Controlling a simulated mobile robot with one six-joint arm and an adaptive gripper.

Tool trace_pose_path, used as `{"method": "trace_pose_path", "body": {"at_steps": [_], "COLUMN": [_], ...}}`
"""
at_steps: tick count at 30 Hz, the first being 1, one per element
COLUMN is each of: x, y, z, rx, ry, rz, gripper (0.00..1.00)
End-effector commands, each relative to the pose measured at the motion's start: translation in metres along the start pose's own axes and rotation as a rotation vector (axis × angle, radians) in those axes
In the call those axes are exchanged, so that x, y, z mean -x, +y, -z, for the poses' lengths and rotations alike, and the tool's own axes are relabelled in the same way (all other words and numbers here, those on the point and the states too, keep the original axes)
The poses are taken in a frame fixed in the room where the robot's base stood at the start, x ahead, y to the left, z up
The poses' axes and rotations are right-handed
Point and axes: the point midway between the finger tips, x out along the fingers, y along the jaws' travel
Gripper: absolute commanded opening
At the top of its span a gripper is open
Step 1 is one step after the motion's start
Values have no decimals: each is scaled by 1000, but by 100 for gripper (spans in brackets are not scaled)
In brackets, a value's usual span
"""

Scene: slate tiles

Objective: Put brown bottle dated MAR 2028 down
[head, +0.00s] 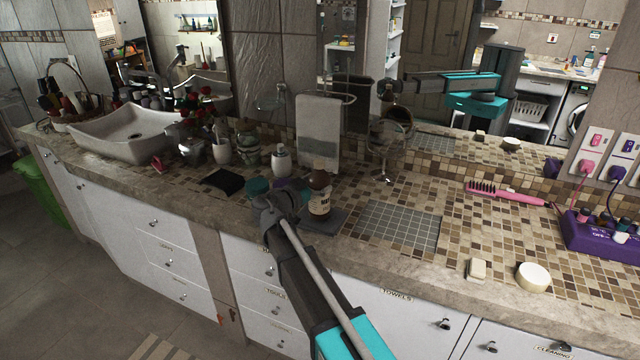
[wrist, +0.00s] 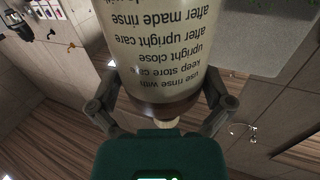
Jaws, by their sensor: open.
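The brown bottle (head: 320,196) with a cream label stands upright on a dark grey square pad (head: 323,222) on the tiled counter. In the wrist view the bottle (wrist: 165,45) fills the top middle, its label upside down with care and rinse text; no date can be read. My gripper (wrist: 160,108) is open, with one finger on each side of the bottle. I cannot tell whether either finger touches it. In the head view my gripper (head: 290,196) is just left of the bottle, partly hidden by my arm.
A grey tiled patch (head: 400,226) lies bare right of the pad. A small round mirror (head: 389,140) and a towel stand (head: 318,130) are behind. A white dispenser (head: 281,160) and a black mat (head: 222,181) are left. A soap bar (head: 477,269) and round white jar (head: 533,276) are right.

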Motion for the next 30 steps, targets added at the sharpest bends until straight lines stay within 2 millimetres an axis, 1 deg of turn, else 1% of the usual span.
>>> {"method": "trace_pose_path", "body": {"at_steps": [4, 8, 21, 25, 30], "x": [8, 22, 89, 105, 117], "y": [0, 0, 0, 0, 0], "z": [1, 1, 1, 1, 1], "rx": [0, 0, 0, 0, 0], "ry": [0, 0, 0, 0, 0], "rz": [2, 2, 2, 3, 1], "gripper": [100, 100, 100, 100, 100]}}
